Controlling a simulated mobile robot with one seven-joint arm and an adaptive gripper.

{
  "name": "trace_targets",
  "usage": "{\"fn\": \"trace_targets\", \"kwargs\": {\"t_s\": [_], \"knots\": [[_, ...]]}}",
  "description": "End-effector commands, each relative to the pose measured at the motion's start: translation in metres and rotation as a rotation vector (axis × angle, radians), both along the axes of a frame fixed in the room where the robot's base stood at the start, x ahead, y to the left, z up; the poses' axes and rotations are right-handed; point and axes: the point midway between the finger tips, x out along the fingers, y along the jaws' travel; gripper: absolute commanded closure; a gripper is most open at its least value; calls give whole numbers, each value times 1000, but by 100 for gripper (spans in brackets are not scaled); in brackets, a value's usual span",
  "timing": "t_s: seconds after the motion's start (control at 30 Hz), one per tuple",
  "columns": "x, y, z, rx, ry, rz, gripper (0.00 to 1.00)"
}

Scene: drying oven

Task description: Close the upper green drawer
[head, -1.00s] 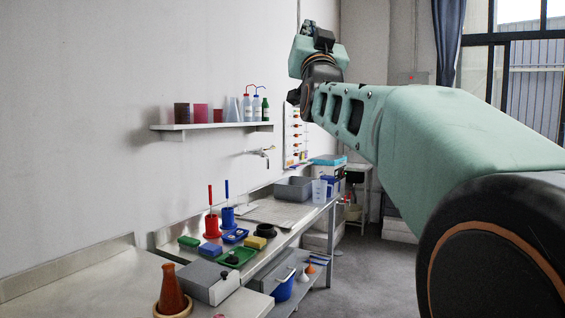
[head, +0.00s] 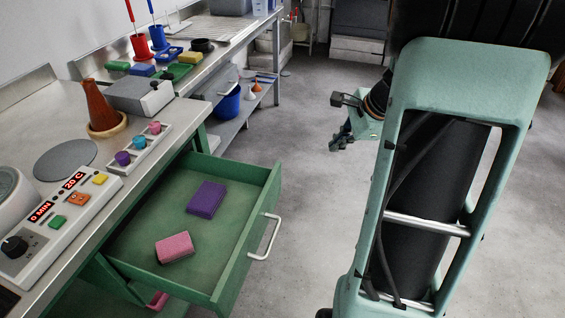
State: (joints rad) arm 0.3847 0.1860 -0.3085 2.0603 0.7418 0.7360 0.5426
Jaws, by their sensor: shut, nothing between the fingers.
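The upper green drawer (head: 262,221) is pulled out from under the steel worktop, in the lower middle of the head view. Its white bar handle (head: 265,238) is on the front panel, facing right. A purple sponge-like block (head: 206,199) and a pink one (head: 174,247) lie inside the drawer. My gripper (head: 340,142) is to the right of the drawer and farther back, over the open floor, apart from the handle. It is small and partly dark in view; its fingers are shut and empty.
The worktop (head: 35,125) holds a control panel with coloured buttons (head: 65,215), several coloured knobs (head: 139,142), a grey box (head: 139,95) and a brown cone-shaped vessel (head: 101,106). A lower shelf (head: 245,108) carries a blue bucket (head: 227,104). The grey floor (head: 300,180) right of the drawer is clear.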

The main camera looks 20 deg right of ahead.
Motion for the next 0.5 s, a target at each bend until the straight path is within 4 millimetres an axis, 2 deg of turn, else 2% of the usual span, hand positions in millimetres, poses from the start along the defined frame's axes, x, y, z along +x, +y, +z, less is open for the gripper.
{"fn": "trace_targets", "kwargs": {"t_s": [0.03, 0.1, 0.2, 0.37, 0.5], "knots": [[-25, 13, -24, 128, 48, -59, 100], [-50, 35, -39, 292, 99, -123, 100], [-74, 62, -48, 480, 146, -195, 100], [-90, 85, -48, 646, 179, -253, 100], [-90, 93, -52, 679, 186, -263, 100]]}}
